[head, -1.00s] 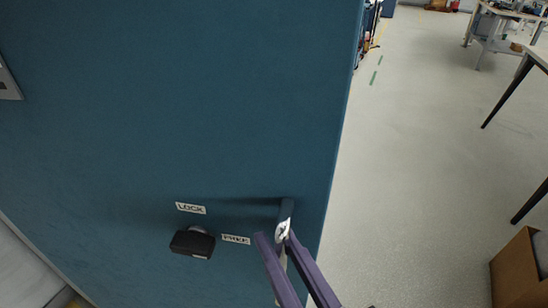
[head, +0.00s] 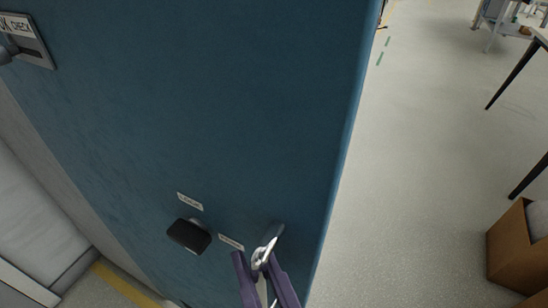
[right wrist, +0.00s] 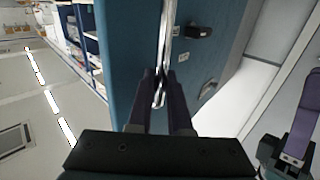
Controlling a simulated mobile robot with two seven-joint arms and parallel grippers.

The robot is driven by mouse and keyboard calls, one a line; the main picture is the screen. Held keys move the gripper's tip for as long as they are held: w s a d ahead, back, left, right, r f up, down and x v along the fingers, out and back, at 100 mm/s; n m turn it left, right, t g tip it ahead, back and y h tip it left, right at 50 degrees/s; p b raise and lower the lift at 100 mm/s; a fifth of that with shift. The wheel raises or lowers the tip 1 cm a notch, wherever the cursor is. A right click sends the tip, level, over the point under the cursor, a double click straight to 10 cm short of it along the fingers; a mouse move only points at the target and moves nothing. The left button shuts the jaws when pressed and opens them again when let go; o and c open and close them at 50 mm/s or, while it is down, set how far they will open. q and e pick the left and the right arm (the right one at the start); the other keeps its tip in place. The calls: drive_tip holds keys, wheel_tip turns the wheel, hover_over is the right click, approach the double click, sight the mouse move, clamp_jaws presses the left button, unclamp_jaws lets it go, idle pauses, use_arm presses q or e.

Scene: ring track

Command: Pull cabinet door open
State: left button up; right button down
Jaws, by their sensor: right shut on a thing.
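The blue cabinet door (head: 215,110) fills the middle of the head view and stands swung out from the pale wall at left. Its metal handle (head: 265,247) is near the door's free edge at the bottom. My right gripper (head: 255,260) has its purple fingers closed around the handle. The right wrist view also shows the long silver handle (right wrist: 167,35) between the fingertips (right wrist: 160,76) of this gripper. A black lock knob (head: 189,236) sits left of the handle, beside two small labels. Part of what looks like my left gripper (right wrist: 300,130) shows at the right of the wrist view; its opening is unclear.
Open grey floor (head: 410,190) lies right of the door. A brown box (head: 520,245) and a dark-legged table stand at the far right. A yellow floor line (head: 120,285) shows at lower left. A metal latch plate (head: 28,42) is at upper left.

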drive_tip(key=c, duration=1.1)
unclamp_jaws()
drive_tip(key=v, duration=0.9)
drive_tip(key=shift+s+d, duration=0.1)
drive_tip(key=shift+s, duration=0.3)
